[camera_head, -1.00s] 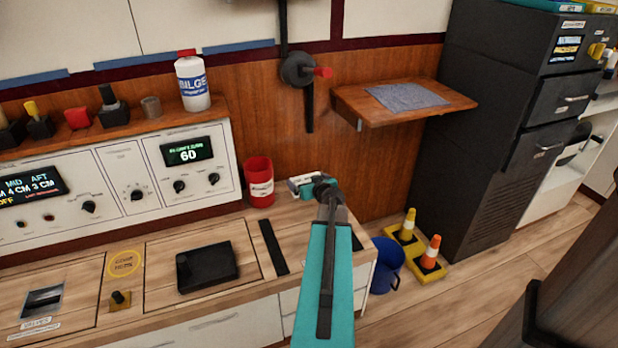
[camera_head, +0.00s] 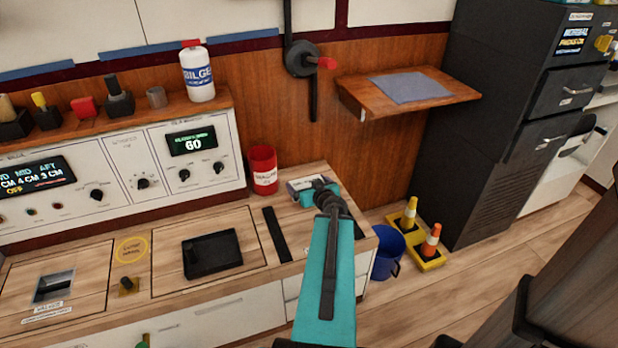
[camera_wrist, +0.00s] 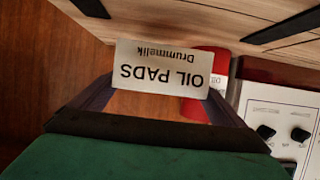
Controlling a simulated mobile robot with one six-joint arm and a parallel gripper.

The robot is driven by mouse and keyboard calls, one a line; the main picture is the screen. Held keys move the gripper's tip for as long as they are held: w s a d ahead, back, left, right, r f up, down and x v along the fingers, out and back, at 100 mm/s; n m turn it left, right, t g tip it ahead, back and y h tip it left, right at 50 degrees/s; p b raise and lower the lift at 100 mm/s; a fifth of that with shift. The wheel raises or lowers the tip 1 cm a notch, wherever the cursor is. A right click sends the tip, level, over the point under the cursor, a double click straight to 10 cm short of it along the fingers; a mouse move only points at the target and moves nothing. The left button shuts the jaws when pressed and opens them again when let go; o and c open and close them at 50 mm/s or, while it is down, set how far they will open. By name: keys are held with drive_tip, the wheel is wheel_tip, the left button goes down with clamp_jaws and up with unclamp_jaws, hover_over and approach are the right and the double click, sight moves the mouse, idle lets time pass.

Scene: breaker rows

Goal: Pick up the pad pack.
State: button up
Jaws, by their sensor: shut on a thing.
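The pad pack (camera_wrist: 162,68) shows in the wrist view as a pale label reading "OIL PADS Drummelik", upside down. It sits between the two dark fingers of my gripper (camera_wrist: 155,100), which is shut on it. In the head view the pack (camera_head: 299,186) is a small pale shape at the far end of my teal arm. My gripper (camera_head: 312,188) is there too, mostly hidden behind the arm, over the right end of the wooden counter (camera_head: 295,222). I cannot tell whether the pack touches the counter.
A red can (camera_head: 263,172) stands just left of the pack. A wooden shelf (camera_head: 440,98) juts from the wall at right. A blue bucket (camera_head: 388,252) and two small cones (camera_head: 430,243) stand on the floor. A dark tray (camera_head: 212,253) lies on the counter.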

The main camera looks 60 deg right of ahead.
drive_tip(key=shift+s+a+r+p, duration=0.2)
drive_tip(key=shift+a+p, duration=0.15)
drive_tip(key=shift+p, duration=0.65)
drive_tip(key=shift+s+a+r+p, duration=0.15)
drive_tip(key=shift+a+p, duration=0.2)
drive_tip(key=shift+p, duration=0.6)
drive_tip(key=shift+s+a+p, duration=0.2)
drive_tip(key=shift+a+p, duration=0.1)
drive_tip(key=shift+p, duration=0.45)
drive_tip(key=shift+a+f, duration=0.15)
